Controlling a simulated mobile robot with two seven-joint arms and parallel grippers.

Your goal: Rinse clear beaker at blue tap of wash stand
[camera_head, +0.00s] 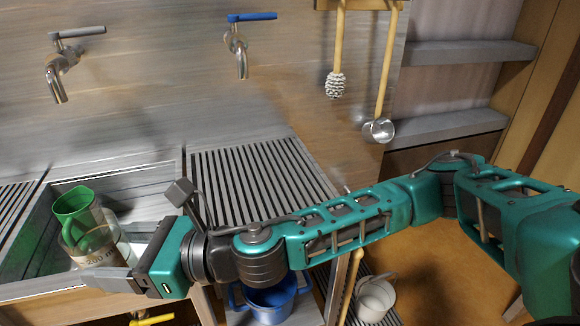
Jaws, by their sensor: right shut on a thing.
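The beaker's base is hidden. The blue tap (243,48), a steel spout with a blue lever, is on the back wall of the wash stand, up and right of the beaker and well apart from it. No water shows at its spout. My left gripper is out of view.
A green cup (75,207) is in the basin, behind and partly overlapped by the beaker. A grey-levered tap (62,72) is at upper left. A slatted drainboard (240,170) lies below the blue tap. A brush (336,85) and a ladle (379,129) hang at right.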

